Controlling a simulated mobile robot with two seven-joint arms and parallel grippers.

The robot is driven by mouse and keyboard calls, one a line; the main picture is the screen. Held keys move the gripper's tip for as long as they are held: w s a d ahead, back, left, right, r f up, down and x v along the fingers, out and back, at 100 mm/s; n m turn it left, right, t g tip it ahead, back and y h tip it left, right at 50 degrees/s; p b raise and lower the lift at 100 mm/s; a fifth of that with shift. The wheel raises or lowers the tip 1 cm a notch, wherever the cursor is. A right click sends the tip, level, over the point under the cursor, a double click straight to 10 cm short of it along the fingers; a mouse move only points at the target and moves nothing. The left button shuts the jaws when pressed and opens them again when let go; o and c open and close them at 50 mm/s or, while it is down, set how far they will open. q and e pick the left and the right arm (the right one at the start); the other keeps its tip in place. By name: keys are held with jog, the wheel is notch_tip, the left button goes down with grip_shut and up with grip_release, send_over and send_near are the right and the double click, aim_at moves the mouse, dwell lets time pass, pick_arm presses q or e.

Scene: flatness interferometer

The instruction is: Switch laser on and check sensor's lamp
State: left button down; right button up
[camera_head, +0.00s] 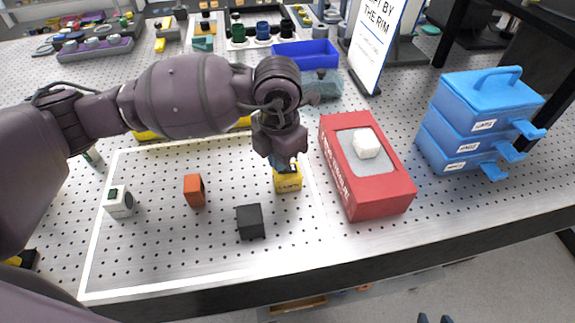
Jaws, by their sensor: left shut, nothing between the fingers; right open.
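A small yellow block (288,183) with a dark label, too small to read surely, stands on the perforated board inside a white outline. My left gripper (285,166) points down at its top; it is shut and empty, and I cannot tell whether it touches the block. The gripper hides part of the block's top. A white block (118,203) with a small green mark, an orange block (194,190) and a black block (250,222) stand to the left. I cannot tell which is the laser or the sensor; no lit lamp is clear. My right gripper (434,319) is open at the bottom edge.
A red box (385,191) with a white piece (367,143) on its grey top stands just right of the yellow block. Blue drawers (478,115) stand further right. A blue bin (306,54) and a sign (376,40) are behind. The board's front strip is clear.

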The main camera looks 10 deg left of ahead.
pick_arm(q)
jog(key=shift+f, duration=0.25)
pick_arm(e)
jog(key=shift+w, duration=0.35)
pick_arm(q)
jog(key=shift+f, duration=0.15)
pick_arm(e)
jog(key=shift+a, duration=0.1)
jog(key=shift+s, duration=0.2)
pick_arm(q)
jog(key=shift+r, duration=0.2)
jog(key=shift+r+p, duration=0.4)
jog(key=shift+r, duration=0.45)
jog(key=shift+r+p, duration=1.05)
jog(key=shift+r, duration=0.8)
jog(key=shift+r+p, duration=0.35)
jog(key=shift+r, duration=0.3)
pick_arm(e)
jog(key=r, duration=0.4)
jog(key=shift+w+r, duration=0.3)
